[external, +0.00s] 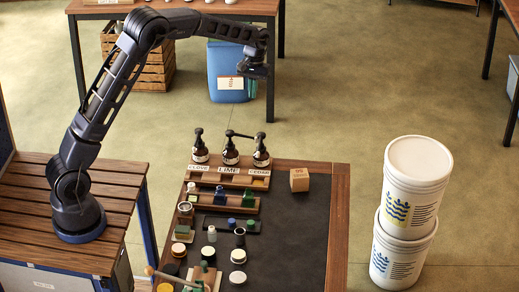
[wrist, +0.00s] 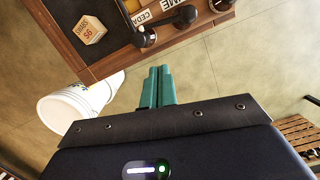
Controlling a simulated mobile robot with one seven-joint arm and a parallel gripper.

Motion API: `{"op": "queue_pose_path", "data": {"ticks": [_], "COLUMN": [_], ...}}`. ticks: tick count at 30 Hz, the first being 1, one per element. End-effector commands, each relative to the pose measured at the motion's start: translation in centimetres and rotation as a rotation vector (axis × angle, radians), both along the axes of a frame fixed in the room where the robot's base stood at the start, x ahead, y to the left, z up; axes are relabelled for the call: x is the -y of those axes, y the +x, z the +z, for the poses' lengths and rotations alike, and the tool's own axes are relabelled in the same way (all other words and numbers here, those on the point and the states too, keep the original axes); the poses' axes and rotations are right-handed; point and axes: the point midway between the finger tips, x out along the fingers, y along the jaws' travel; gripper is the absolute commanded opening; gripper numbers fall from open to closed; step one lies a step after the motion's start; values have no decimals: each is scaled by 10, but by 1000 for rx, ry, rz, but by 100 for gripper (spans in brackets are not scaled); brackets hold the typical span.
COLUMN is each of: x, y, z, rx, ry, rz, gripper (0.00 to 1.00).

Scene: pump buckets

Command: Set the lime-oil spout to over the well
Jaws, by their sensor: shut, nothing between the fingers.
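The lime-oil bottle (external: 231,157) is dark with a black pump top and stands in the middle of the wooden rack (external: 240,182), behind the LIME label. Its spout (external: 243,135) appears to point right, toward the cedar bottle (external: 261,158). The clove bottle (external: 200,155) stands on its left. I cannot pick out the well with certainty. My gripper (external: 257,74) is high above and beyond the rack, apart from the bottles. In the wrist view its teal fingers (wrist: 158,88) are together and empty. The lime label (wrist: 182,4) shows at the top edge there.
A small cardboard box (external: 299,180) sits right of the rack on the dark table mat (external: 290,240). Several jars and bottles crowd the table's left side. Two stacked white buckets (external: 415,190) stand on the floor at right. A blue bin (external: 226,75) is behind.

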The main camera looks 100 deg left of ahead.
Motion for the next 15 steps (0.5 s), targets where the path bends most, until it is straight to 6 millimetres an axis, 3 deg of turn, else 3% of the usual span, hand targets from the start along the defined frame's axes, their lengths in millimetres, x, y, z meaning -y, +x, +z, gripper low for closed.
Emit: {"op": "queue_pose_path", "data": {"ticks": [15], "x": [-9], "y": [-2], "z": [-8], "rx": [-7], "ry": [-5], "rz": [16], "gripper": [0]}}
